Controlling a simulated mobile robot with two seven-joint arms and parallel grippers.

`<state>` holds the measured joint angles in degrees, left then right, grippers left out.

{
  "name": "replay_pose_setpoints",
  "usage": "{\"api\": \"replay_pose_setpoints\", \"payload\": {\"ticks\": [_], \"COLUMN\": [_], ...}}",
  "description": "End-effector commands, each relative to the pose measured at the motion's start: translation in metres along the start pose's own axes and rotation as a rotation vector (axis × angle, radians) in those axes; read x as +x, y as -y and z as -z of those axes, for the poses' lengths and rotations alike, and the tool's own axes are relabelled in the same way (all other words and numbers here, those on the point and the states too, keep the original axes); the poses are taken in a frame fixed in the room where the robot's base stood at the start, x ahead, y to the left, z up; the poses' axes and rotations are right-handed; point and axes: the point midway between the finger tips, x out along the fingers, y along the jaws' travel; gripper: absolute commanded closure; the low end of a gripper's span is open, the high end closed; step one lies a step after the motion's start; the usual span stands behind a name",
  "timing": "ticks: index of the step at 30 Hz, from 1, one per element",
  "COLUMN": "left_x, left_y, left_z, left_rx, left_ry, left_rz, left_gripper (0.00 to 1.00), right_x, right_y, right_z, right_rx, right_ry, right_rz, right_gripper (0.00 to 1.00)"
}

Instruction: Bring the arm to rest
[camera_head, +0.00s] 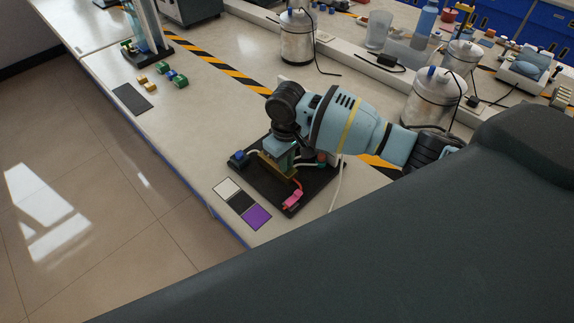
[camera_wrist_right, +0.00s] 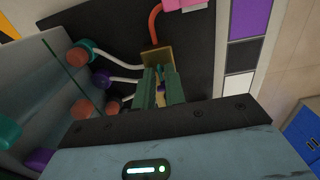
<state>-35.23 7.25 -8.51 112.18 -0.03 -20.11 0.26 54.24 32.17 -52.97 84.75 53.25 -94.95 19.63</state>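My right arm reaches in from the right in the head view, and its gripper (camera_head: 281,152) points down over a black board (camera_head: 262,190) on the bench. In the right wrist view the two green fingers (camera_wrist_right: 162,88) are close together beside a brass-coloured bracket (camera_wrist_right: 157,56). A narrow gap shows between them, but whether they grip anything is unclear. The bracket (camera_head: 271,170) is partly hidden under the gripper in the head view. A pink block (camera_head: 293,200) with a red-orange lead lies at the board's front corner. My left gripper is not in view.
White, black and purple squares (camera_head: 257,217) lie beside the board near the bench edge. A blue block (camera_head: 238,158) and round plugs with white leads (camera_wrist_right: 102,78) are on the board. Jars (camera_head: 432,98) stand behind the arm.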

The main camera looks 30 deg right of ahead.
Motion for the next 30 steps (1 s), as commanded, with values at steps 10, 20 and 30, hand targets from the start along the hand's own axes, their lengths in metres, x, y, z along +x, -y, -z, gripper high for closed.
{"api": "replay_pose_setpoints", "payload": {"ticks": [10, 20, 30], "left_x": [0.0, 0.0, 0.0], "left_y": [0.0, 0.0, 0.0], "left_z": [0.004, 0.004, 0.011], "left_rx": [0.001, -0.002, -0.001], "left_ry": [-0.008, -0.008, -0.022], "left_rz": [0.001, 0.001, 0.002], "left_gripper": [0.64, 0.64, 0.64], "right_x": [-0.002, -0.001, -0.001], "right_y": [0.0, 0.0, 0.001], "right_z": [0.0, 0.0, 0.0], "right_rx": [0.0, 0.0, 0.295], "right_ry": [0.0, 0.0, 0.001], "right_rz": [0.0, 0.0, 0.003], "right_gripper": [0.88, 1.0, 1.0]}}
